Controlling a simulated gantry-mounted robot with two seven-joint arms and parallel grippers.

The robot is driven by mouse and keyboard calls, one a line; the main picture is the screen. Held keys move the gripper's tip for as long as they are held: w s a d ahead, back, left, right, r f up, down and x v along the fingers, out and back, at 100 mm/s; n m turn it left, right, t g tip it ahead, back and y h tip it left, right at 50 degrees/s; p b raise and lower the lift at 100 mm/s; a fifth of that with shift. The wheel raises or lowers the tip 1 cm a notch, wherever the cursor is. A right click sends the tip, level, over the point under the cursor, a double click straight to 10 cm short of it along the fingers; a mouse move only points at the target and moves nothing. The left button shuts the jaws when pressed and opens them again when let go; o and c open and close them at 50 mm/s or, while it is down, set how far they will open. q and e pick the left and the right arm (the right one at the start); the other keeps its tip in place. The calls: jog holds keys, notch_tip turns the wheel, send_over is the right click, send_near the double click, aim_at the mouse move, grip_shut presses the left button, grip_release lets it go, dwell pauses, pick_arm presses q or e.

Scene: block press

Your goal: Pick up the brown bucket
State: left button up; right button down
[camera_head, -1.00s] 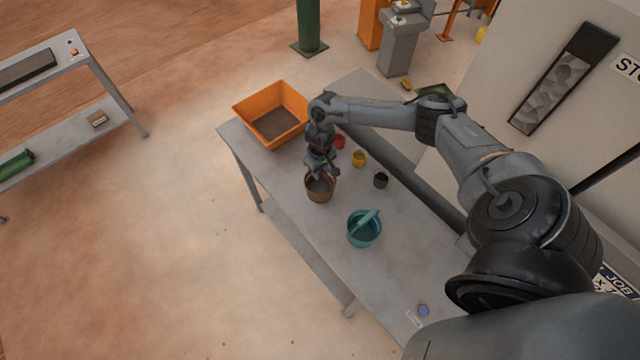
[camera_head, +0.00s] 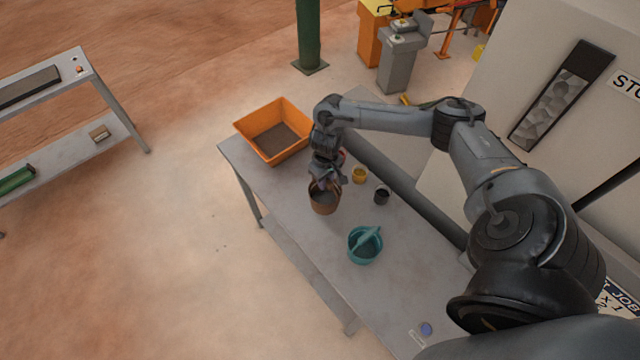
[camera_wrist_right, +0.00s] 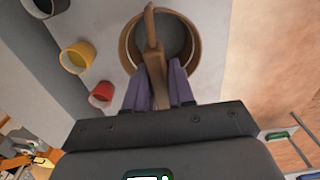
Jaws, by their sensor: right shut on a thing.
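The brown bucket (camera_head: 324,204) is on the grey table in the head view, between the orange bin and the teal bucket. It also shows in the right wrist view (camera_wrist_right: 190,60), where I look down into its grey inside. Its brown handle (camera_wrist_right: 153,50) arches across the opening. My right gripper (camera_wrist_right: 155,88) has its two purple fingers on either side of this handle and is shut on it. In the head view my right gripper (camera_head: 325,184) is at the bucket's rear rim and hides part of it. I cannot tell whether the bucket touches the table. My left gripper is not in view.
An orange bin (camera_head: 247,132) stands at the table's far left end. A yellow cup (camera_head: 359,175), a black cup (camera_head: 381,196) and a partly hidden red cup (camera_wrist_right: 101,94) stand close by. A teal bucket (camera_head: 364,253) is nearer me. The table's front (camera_head: 300,235) is clear.

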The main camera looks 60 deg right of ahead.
jog(key=s+d+r+p, duration=0.1)
jog(key=s+r+p, duration=0.4)
jog(key=s+r, duration=0.5)
jog(key=shift+r, duration=0.45)
jog(key=shift+d, duration=0.1)
jog(key=shift+w, duration=0.15)
